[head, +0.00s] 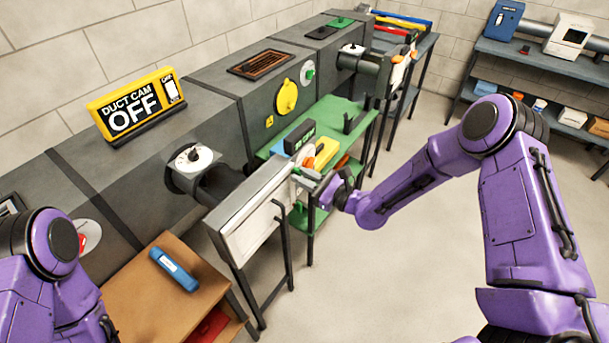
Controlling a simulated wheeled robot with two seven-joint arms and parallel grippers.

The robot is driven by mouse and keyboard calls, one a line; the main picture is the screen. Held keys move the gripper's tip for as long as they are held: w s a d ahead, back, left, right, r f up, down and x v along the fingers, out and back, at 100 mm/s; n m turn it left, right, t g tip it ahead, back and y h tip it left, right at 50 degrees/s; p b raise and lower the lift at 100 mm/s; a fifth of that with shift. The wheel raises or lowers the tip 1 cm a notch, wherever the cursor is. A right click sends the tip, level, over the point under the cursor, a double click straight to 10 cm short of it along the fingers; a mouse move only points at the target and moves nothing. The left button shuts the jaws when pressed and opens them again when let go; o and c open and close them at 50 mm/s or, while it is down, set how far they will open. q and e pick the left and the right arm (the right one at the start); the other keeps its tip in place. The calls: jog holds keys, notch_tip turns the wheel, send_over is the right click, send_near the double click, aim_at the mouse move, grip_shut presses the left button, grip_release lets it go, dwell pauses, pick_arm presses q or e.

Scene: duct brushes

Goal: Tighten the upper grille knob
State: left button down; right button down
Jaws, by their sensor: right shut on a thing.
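A pale grille-like panel (255,215) on a dark stand is at the centre, at the end of the dark round duct stub. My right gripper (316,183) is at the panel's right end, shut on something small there. The gripper and its wrist cover what it holds, so I cannot tell for sure that it is the upper grille knob. A small green piece (306,173) shows beside the fingers, and another green piece (298,208) is lower on the panel's end. My left arm is at the lower left; its gripper is out of view.
A green shelf cart (345,108) with a dark display box (299,137) and a yellow item (326,153) stands just behind my right gripper. A wooden table (150,300) with a blue tool (174,269) is front left. A "DUCT CAM OFF" sign (137,103) sits on the duct. The right floor is clear.

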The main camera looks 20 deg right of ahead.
jog(key=shift+r+m, duration=0.1)
jog(key=shift+m, duration=0.5)
jog(key=c, duration=1.2)
grip_release()
jog(key=b+v, duration=0.1)
jog(key=v, duration=0.9)
jog(key=shift+s+d+b, duration=0.1)
jog(key=shift+d+b, duration=0.1)
jog(key=shift+b, duration=0.2)
